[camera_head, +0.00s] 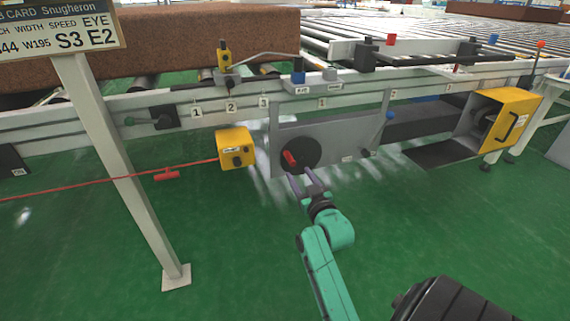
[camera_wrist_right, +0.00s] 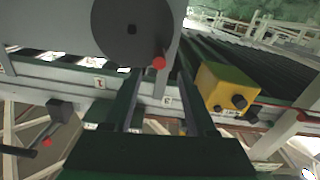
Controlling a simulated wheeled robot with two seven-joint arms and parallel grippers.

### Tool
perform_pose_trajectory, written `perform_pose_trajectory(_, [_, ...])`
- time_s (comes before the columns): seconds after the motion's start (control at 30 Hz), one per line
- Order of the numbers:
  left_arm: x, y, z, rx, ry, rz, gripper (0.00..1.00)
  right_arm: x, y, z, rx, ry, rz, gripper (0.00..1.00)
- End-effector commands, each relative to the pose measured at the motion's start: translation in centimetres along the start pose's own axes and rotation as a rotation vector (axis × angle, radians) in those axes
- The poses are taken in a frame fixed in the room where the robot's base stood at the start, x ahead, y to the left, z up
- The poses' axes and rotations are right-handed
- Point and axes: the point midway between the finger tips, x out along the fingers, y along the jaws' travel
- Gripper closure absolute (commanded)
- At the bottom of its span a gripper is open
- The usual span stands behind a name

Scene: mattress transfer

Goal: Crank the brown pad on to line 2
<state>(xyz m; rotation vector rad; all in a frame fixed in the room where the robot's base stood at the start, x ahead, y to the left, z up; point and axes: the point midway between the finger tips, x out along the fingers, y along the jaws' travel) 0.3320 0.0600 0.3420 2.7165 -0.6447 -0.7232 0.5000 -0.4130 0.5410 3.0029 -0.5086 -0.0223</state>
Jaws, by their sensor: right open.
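The brown pad (camera_head: 200,45) lies on the rollers at the upper left of the head view. The crank is a black disc (camera_head: 312,150) on a grey panel, with a red handle (camera_head: 289,159) at its lower left. In the right wrist view the disc (camera_wrist_right: 130,30) is at the top, and the red handle's end (camera_wrist_right: 159,63) shows between and beyond my fingers. My right gripper (camera_head: 304,184) is open and empty, just below the handle, apparently not touching it. Number plates marked 2 (camera_head: 231,107) and 2 (camera_head: 394,93) sit along the rail. My left gripper is not in view.
A yellow box (camera_head: 235,148) with buttons hangs left of the crank panel (camera_head: 350,145). A red cord (camera_head: 100,183) crosses at left near a signpost (camera_head: 120,170). A yellow-framed cabinet (camera_head: 510,118) stands at right. The green floor in front is open.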

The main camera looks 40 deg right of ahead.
Motion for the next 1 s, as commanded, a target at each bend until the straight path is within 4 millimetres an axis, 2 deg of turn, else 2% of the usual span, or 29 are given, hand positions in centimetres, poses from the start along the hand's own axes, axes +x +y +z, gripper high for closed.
perform_pose_trajectory(0.1, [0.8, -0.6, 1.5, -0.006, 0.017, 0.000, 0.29, 3.4, 0.0, 0.3, 0.001, 0.005, 0.001, 0.43])
perform_pose_trajectory(0.3, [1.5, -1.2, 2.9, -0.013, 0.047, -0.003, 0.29, 8.1, 0.0, 0.3, 0.002, 0.002, 0.002, 0.43])
perform_pose_trajectory(0.43, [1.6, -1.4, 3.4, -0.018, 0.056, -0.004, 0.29, 9.6, 0.1, 0.2, 0.003, 0.000, 0.001, 0.43])
perform_pose_trajectory(0.7, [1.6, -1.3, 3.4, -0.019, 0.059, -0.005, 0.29, 9.8, 0.1, 0.1, 0.003, -0.002, 0.000, 0.43])
perform_pose_trajectory(0.83, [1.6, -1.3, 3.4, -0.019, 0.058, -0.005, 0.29, 9.8, 0.1, 0.1, 0.003, -0.002, 0.000, 0.93])
perform_pose_trajectory(0.87, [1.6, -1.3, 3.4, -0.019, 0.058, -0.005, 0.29, 9.8, 0.1, 0.1, 0.003, -0.002, 0.000, 1.00])
perform_pose_trajectory(1.0, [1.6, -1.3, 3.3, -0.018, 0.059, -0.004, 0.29, 9.8, 0.1, 0.1, 0.004, -0.002, 0.000, 1.00])
